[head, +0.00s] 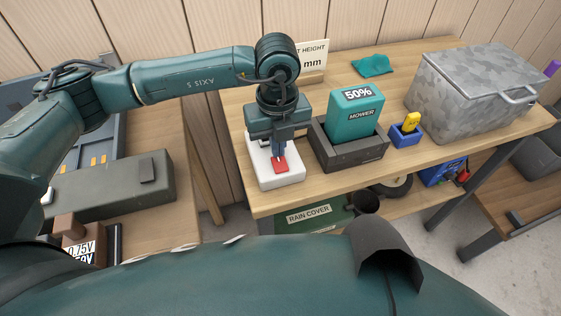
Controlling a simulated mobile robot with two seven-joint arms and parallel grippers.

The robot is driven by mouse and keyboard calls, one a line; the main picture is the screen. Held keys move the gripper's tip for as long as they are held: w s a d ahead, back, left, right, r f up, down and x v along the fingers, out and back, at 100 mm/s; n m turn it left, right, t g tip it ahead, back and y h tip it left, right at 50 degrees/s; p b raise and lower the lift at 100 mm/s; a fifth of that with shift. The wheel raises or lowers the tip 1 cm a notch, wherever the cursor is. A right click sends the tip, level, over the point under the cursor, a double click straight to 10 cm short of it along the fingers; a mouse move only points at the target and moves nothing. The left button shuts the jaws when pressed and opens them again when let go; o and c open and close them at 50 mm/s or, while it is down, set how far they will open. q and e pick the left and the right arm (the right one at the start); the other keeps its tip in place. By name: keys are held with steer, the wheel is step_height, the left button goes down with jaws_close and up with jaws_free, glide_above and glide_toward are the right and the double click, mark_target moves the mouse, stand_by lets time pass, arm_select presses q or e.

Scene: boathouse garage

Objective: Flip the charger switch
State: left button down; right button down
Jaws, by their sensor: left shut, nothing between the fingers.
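The charger switch is a red rocker (279,166) on a white box (281,183) near the left end of the wooden bench. My left gripper (279,156) points down over the white box, shut and empty, with its fingertips at the far part of the red rocker. I cannot tell whether they touch it. The gripper hides the back of the box. Just right of it, a teal battery (355,112) marked "50%" and "MOWER" stands in a dark charger dock (350,153). My right gripper is not in view.
A sign (313,56) stands behind my left wrist. A blue holder (406,136) with a yellow item, a grey metal box (475,90) and a teal cloth (373,65) are on the bench. A rain cover bin (309,216) sits below.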

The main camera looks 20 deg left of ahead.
arm_select(q)
steer(key=shift+f+b, duration=0.7)
steer(key=shift+f, duration=0.2)
stand_by(0.4)
steer(key=shift+r+p, duration=1.4)
steer(key=shift+r, duration=0.85)
steer(key=shift+r+p, duration=0.7)
steer(key=shift+r, duration=0.65)
steer(key=shift+s+f, duration=0.1)
